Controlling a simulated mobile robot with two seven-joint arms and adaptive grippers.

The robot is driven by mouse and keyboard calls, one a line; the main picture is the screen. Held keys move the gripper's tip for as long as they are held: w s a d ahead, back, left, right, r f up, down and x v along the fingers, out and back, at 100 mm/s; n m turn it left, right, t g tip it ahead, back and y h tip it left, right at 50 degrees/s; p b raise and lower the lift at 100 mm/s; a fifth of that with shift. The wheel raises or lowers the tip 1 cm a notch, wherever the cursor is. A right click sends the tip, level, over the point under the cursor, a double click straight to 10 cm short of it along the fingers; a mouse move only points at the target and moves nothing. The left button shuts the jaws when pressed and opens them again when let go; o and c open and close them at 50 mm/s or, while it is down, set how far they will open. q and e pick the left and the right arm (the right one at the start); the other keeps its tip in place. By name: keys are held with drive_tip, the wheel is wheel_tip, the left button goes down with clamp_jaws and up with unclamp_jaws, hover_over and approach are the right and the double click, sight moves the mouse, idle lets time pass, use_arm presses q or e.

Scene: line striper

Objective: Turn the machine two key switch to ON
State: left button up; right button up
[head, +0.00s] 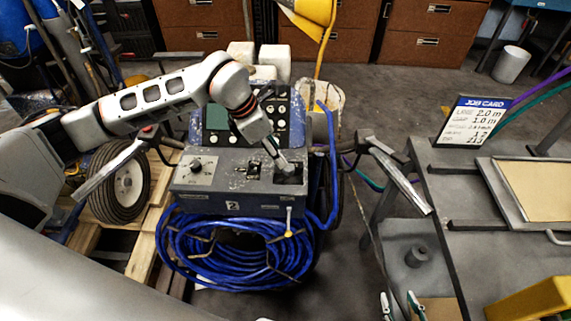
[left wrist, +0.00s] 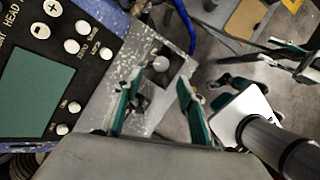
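The machine marked 2 (head: 232,206) has a worn grey panel with a dark square plate (head: 288,174) at its right end. In the left wrist view this dark plate (left wrist: 176,58) carries a round silver part (left wrist: 160,64), which looks like the key switch; its ON/OFF marks cannot be read. My left gripper (head: 279,160) reaches down over that end of the panel. In the left wrist view its teal-padded fingers (left wrist: 160,104) stand apart, with the silver part just beyond the gap. My right gripper (head: 402,306) is low at the bottom edge, fingers apart and empty.
Blue hose (head: 235,250) is coiled below. Handlebars (head: 398,178) stick out both sides. A grey table (head: 470,190) with a job card (head: 474,118) stands right.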

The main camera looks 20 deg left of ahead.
sight(288, 167)
use_arm(q)
drive_tip(key=x, duration=0.7)
drive_tip(key=shift+d, duration=0.15)
drive_tip(key=c, duration=1.1)
